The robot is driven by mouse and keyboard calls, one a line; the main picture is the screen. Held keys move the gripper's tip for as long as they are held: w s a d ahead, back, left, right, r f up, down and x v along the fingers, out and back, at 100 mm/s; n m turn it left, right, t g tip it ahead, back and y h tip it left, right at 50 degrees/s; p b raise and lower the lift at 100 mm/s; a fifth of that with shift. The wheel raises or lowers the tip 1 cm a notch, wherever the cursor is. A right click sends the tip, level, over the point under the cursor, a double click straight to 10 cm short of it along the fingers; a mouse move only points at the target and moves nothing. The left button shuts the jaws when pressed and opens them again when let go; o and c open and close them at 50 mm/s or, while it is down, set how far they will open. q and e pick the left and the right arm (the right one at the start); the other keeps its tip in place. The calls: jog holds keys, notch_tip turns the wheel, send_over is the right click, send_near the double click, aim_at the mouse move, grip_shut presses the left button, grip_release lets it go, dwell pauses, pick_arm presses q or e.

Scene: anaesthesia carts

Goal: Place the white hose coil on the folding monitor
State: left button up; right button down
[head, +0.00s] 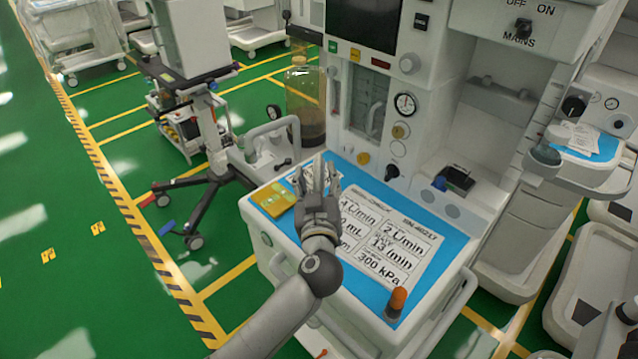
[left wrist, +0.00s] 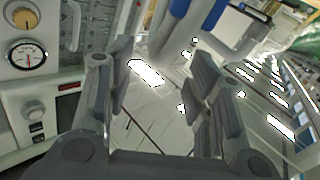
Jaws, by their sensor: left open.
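A pale looped tube (head: 272,136), which looks like the white hose coil, stands at the left rear corner of the cart top; I cannot tell its full shape. The folding monitor cannot be told for certain; a small dark tilted device (head: 458,180) sits at the right of the cart top. My left gripper (head: 318,168) is open, above the rear left of the blue mat, to the right of the looped tube and apart from it. In the left wrist view its open fingers (left wrist: 155,85) have nothing visibly held between them. My right gripper is out of view.
The blue mat (head: 445,244) carries a printed sheet (head: 385,235). A yellow packet (head: 272,199) lies left of my gripper and an orange-capped bottle (head: 397,303) stands at the front. A clear canister (head: 306,105) and a gauge panel (head: 370,105) rise behind.

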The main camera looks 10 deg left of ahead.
aim_at(319, 163)
pick_arm(q)
jog(key=shift+d+x, duration=0.15)
jog(key=shift+x, duration=1.35)
jog(key=shift+d+x, duration=0.15)
jog(key=shift+x, duration=1.3)
jog(key=shift+w+f, duration=0.1)
jog(key=shift+f, duration=0.05)
grip_shut()
